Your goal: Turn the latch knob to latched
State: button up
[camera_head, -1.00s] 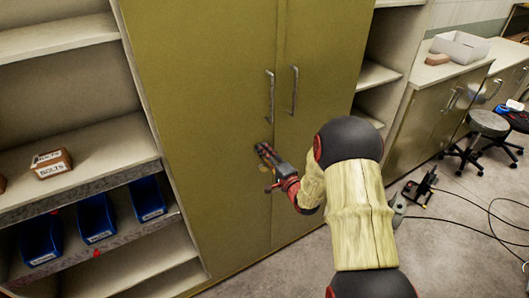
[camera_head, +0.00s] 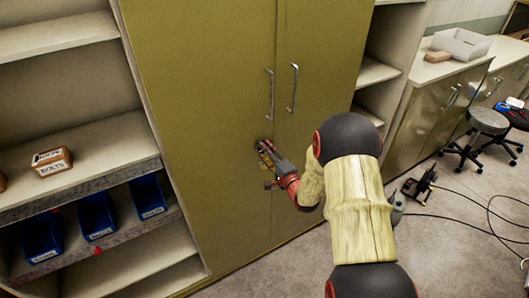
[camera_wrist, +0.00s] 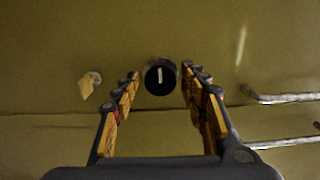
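The latch knob (camera_wrist: 160,76) is a round black knob with a white line mark, on a yellow-green cabinet door (camera_wrist: 60,30). The line stands near upright in the wrist view, crossing toward the door seam. My gripper (camera_wrist: 160,80) is open, with one finger on each side of the knob. Gaps show between the fingertips and the knob, so I see no grip on it. A small yellow tab (camera_wrist: 90,84) sits on the door left of the knob. In the head view, my gripper (camera_head: 267,156) is at the cabinet front below the handles and largely hides the knob.
Two metal bar handles (camera_head: 270,95) (camera_head: 294,88) stand out from the doors above my gripper. Open shelves (camera_head: 90,150) with blue bins (camera_head: 97,216) and a small bolts box (camera_head: 52,161) are at left. A stool (camera_head: 487,122) and cables are on the floor at right.

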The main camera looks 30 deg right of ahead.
jog(key=shift+o, duration=0.4)
jog(key=s, duration=1.2)
jog(key=shift+d, duration=0.15)
